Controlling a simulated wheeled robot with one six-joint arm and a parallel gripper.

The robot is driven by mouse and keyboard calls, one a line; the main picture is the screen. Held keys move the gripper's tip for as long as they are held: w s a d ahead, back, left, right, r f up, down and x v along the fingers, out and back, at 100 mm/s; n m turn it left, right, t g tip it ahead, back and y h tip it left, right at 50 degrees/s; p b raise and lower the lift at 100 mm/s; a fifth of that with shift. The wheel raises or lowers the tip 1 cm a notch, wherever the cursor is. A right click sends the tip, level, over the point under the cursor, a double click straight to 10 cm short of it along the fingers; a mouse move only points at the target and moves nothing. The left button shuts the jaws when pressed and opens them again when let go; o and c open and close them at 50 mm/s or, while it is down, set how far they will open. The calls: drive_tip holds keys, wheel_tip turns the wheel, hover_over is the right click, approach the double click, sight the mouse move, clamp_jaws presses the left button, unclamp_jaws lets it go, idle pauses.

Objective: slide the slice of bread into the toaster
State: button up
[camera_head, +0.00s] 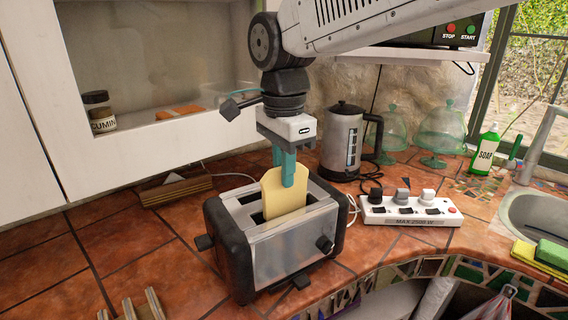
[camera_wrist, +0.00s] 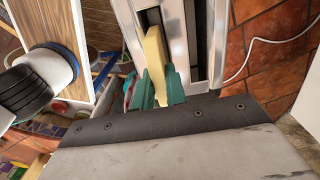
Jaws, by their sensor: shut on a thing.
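The toaster (camera_head: 290,249) is silver with black ends and stands on the tiled counter; it also shows in the wrist view (camera_wrist: 215,40). It has two slots on top. The slice of bread (camera_head: 283,197) is pale yellow and upright, its lower edge in the slot nearer the camera and most of it showing above. In the wrist view the bread (camera_wrist: 154,52) is seen edge-on, in line with the slot. My gripper (camera_head: 288,170) points down above the toaster, its teal fingers shut on the bread's top. In the wrist view the fingers (camera_wrist: 158,88) lie either side of it. The other slot looks empty.
A white power strip (camera_head: 410,210) with plugs lies right of the toaster, and a kettle (camera_head: 343,140) stands behind. Glass domes (camera_head: 441,130), a green soap bottle (camera_head: 486,150) and a sink (camera_head: 540,218) are further right. A white cabinet (camera_head: 150,160) stands at the left.

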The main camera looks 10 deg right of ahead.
drive_tip(key=shift+f, duration=0.55)
drive_tip(key=o, duration=0.5)
drive_tip(key=shift+c, duration=0.2)
drive_tip(key=shift+o, duration=0.3)
drive_tip(key=o, duration=0.5)
wheel_tip(320, 180, up, 8)
drive_tip(key=shift+f, duration=0.1)
idle(0.3)
